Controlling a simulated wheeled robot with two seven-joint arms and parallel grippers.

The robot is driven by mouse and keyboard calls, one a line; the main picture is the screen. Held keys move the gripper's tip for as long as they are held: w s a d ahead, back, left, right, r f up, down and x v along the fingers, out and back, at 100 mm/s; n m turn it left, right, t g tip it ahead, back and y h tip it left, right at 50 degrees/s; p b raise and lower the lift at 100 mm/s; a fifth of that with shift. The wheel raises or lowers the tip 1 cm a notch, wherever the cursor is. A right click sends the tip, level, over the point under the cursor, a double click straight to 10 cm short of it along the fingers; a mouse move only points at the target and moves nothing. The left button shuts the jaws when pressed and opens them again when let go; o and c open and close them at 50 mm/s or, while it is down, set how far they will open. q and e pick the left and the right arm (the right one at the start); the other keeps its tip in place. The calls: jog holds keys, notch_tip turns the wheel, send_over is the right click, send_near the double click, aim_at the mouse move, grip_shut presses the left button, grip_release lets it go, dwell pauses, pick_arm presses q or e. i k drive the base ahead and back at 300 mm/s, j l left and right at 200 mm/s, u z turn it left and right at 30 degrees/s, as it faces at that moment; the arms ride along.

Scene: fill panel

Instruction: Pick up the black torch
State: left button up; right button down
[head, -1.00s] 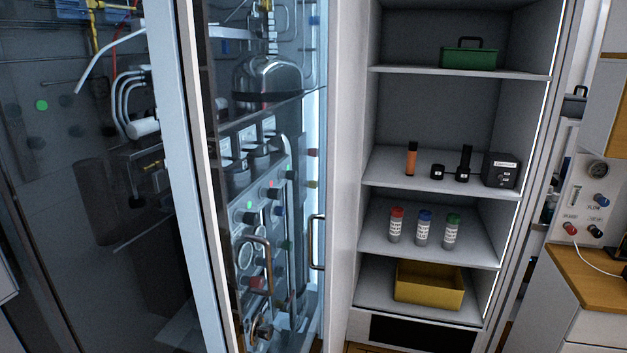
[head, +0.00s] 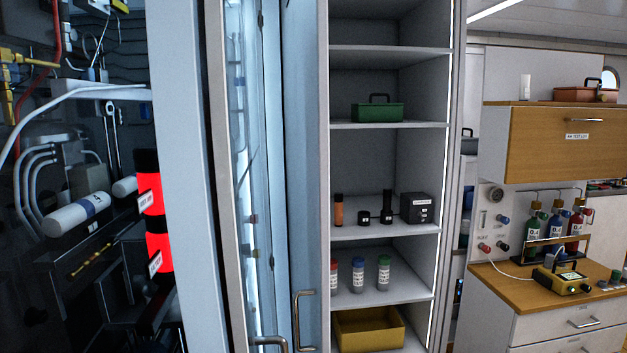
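A slim, upright black object that looks like the black torch (head: 387,206) stands on a middle shelf (head: 372,232) of the open grey cabinet in the head view. A short black cylinder (head: 364,218) stands just left of it, and a black box with a small label (head: 417,208) stands to its right. An orange cylinder with a black top (head: 339,210) stands at the shelf's left. Neither of my grippers shows in the head view.
A green case (head: 377,111) sits one shelf above. Three capped bottles (head: 358,275) stand one shelf below, over a yellow bin (head: 368,330). Cabinet door handles (head: 303,320) stick out at lower left. A wooden counter (head: 545,290) with a yellow device (head: 562,282) stands at right.

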aim_at(387, 192)
jog(key=j+z, duration=0.4)
jog(key=j, duration=0.45)
jog(key=i+l+u, duration=0.1)
jog(key=l, duration=0.45)
jog(key=i+l+u, duration=0.1)
jog(key=l, duration=0.45)
jog(key=i+l+u, duration=0.1)
jog(key=l, duration=0.45)
jog(key=i+l+u, duration=0.1)
jog(key=i+l, duration=0.15)
jog(key=l, duration=0.3)
jog(key=l+u, duration=0.1)
jog(key=l, duration=0.5)
jog(key=i, duration=0.05)
